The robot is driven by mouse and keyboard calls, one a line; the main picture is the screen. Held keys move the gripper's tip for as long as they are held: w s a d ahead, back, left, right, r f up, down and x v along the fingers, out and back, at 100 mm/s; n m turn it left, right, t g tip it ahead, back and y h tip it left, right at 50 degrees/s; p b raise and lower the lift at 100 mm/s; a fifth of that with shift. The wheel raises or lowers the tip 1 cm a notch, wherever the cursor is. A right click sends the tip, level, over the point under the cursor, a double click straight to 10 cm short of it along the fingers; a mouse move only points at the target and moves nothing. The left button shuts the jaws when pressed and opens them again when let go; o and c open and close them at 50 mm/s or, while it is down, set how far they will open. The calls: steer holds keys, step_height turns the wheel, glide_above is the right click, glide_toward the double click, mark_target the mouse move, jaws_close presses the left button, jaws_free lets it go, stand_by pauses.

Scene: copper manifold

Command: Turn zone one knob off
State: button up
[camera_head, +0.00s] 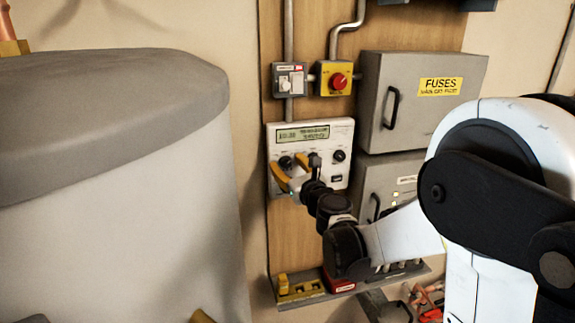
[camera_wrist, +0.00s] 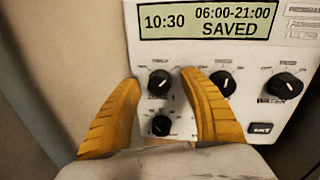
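The white control panel (camera_head: 341,129) hangs on a wooden board; its display (camera_wrist: 212,20) reads 10:30, 06:00-21:00, SAVED. Black knobs show in the wrist view: upper left (camera_wrist: 160,84), upper middle (camera_wrist: 223,83), upper right (camera_wrist: 286,86) and lower left (camera_wrist: 161,126). Their small labels are too blurred to tell which is zone one. My gripper (camera_wrist: 160,78) is open, its yellow fingers on either side of the upper-left knob, apart from each other. I cannot tell whether they touch it. The right finger partly covers the upper-middle knob's left side.
Above the panel are a switch box (camera_head: 289,80) and a red knob on a yellow box (camera_head: 337,81). A grey fuse cabinet (camera_head: 420,100) stands to the right, another below it. A big tank (camera_head: 110,170) fills the left. A shelf (camera_head: 318,297) lies below.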

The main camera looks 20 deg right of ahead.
jaws_close()
steer(key=shift+n, duration=0.4)
steer(key=n, duration=0.3)
steer(key=shift+n+g, duration=0.3)
steer(key=n, duration=0.4)
steer(key=shift+r+h, duration=0.1)
steer(key=shift+h, duration=0.3)
steer(key=n, duration=0.4)
steer(key=shift+a+g+h, duration=0.1)
steer(key=shift+g+h, duration=0.2)
steer(key=shift+n+h, duration=0.4)
steer(key=shift+n, duration=1.6)
